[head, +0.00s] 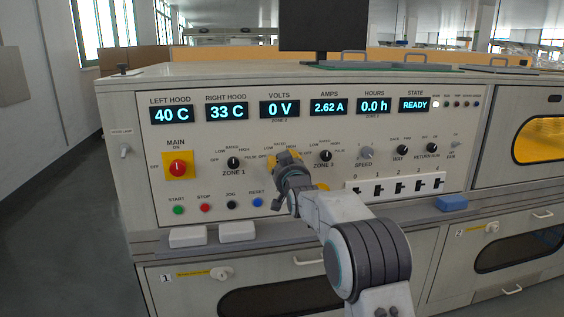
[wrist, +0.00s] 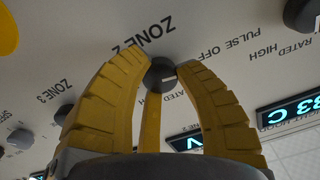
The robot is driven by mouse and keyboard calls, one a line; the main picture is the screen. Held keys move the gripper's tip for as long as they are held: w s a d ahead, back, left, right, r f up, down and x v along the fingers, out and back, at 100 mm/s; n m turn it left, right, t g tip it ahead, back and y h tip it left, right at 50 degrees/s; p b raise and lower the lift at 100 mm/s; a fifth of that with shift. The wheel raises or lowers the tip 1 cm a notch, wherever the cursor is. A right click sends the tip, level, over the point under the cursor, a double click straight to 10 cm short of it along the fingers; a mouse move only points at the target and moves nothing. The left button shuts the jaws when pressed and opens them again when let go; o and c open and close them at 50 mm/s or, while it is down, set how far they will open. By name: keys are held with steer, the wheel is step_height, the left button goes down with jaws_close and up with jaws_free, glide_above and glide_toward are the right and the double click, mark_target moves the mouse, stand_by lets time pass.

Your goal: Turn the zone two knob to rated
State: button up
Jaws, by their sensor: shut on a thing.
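The zone two knob (wrist: 160,73) is a small dark round knob on the pale panel, beside the ZONE 2 label in the wrist view. In the head view my gripper (head: 284,160) covers this knob, between the zone one knob (head: 233,162) and the zone three knob (head: 325,156). The volts display (head: 280,109) reads 0 V.
The state display (head: 414,105) reads READY and the amps display (head: 328,107) 2.62 A. A red main switch (head: 178,168) on a yellow plate is at the left. Push buttons sit below the knobs, and several black switches sit at the lower right.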

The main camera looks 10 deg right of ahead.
jaws_close()
steer(key=shift+r+m+b, duration=0.15)
steer(key=shift+m+b, duration=1.8)
steer(key=shift+m, duration=5.85)
steer(key=o, duration=0.8)
jaws_free()
